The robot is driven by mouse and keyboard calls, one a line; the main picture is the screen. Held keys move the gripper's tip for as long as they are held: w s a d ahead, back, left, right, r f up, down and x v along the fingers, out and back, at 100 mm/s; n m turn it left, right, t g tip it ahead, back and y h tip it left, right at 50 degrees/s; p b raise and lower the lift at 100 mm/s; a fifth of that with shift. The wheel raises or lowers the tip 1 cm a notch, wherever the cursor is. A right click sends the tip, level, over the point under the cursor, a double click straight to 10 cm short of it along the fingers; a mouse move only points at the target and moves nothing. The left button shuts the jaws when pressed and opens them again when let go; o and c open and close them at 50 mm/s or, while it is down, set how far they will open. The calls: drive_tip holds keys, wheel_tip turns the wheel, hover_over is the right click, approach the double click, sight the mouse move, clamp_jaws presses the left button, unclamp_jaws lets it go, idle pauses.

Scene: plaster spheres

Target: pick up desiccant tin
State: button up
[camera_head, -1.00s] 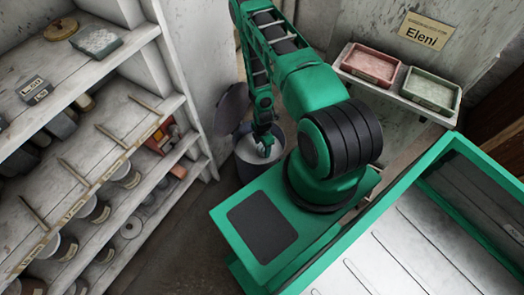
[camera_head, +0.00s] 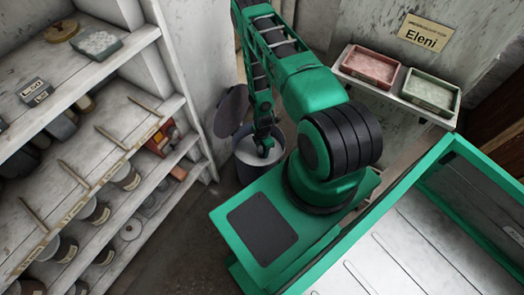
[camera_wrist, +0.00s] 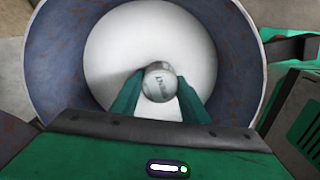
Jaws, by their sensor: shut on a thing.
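In the wrist view, a small pale grey, rounded tin (camera_wrist: 160,82) with faint dark lettering sits between my green fingers; I take it for the desiccant tin, but the lettering is too small to read. My gripper (camera_wrist: 158,98) is shut on it. Tin and fingertips are over the white inside of a round blue-grey bin (camera_wrist: 52,62). I cannot tell whether the tin touches what lies below it. In the head view my gripper (camera_head: 264,149) reaches down into the bin (camera_head: 248,177), and the tin cannot be made out there.
The bin's dark lid (camera_head: 231,108) stands open at its left. A white shelf unit (camera_head: 182,103) with tins and boxes is at the left. A wall shelf at the upper right holds a red tray (camera_head: 368,68) and a green tray (camera_head: 432,92).

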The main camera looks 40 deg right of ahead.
sight(262, 149)
wheel_tip(262, 149, up, 10)
drive_tip(key=shift+f, duration=0.1)
idle(0.4)
drive_tip(key=shift+r, duration=2)
drive_tip(key=shift+r, duration=0.3)
